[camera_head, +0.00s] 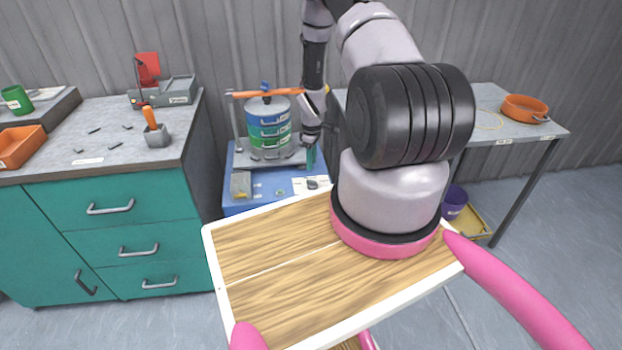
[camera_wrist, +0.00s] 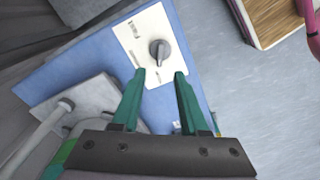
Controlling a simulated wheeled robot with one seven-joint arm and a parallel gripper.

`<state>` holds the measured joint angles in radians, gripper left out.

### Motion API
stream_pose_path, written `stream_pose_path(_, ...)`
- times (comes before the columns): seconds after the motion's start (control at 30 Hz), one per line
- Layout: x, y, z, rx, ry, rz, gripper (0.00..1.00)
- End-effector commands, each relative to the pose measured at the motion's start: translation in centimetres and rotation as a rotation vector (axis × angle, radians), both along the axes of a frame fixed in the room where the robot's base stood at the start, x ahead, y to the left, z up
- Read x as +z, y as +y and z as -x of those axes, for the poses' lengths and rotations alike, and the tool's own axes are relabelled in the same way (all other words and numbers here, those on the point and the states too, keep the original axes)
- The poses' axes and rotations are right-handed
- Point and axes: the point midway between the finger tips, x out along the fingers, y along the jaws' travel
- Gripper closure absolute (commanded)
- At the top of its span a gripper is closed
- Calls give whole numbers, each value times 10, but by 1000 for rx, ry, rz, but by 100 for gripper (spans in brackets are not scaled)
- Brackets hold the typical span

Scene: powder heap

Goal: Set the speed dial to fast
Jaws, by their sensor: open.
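The speed dial (camera_wrist: 160,50) is a dark grey knob on a white label plate (camera_wrist: 152,28), seen in the wrist view. Its pointer is hard to read, and the printed words are too small to make out. In the head view the dial (camera_head: 312,184) shows small on the front of the blue machine (camera_head: 240,208). My gripper (camera_wrist: 160,76) has green fingers, open and empty. In the wrist view the fingertips lie just below the knob, one on each side, apart from it. In the head view my gripper (camera_head: 311,165) is just above the dial.
A stack of blue and green sieves (camera_head: 269,128) under an orange bar stands on the machine, left of my gripper. A teal cabinet (camera_head: 120,235) stands left. A table (camera_head: 490,125) with an orange pan (camera_head: 525,108) stands right.

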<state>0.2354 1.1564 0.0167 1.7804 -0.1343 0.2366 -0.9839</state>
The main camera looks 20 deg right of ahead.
Motion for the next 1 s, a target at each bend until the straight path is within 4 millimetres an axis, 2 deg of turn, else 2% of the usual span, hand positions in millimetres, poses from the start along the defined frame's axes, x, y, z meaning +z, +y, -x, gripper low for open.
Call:
stream_pose_path(0.2, -45, 0, 1, -2, 3, 0, 56)
stream_pose_path(0.4, -74, 0, 0, -2, 1, 0, 56)
stream_pose_path(0.6, -86, 0, 0, -1, 0, 0, 56)
stream_pose_path(0.87, -87, 0, 0, -2, 0, 0, 56)
stream_pose_path(0.9, -87, 0, 0, -2, 0, 0, 72)
stream_pose_path(0.97, -87, 0, 0, -2, 0, 0, 94)
stream_pose_path(1.0, -87, 0, 0, -2, 0, 0, 100)
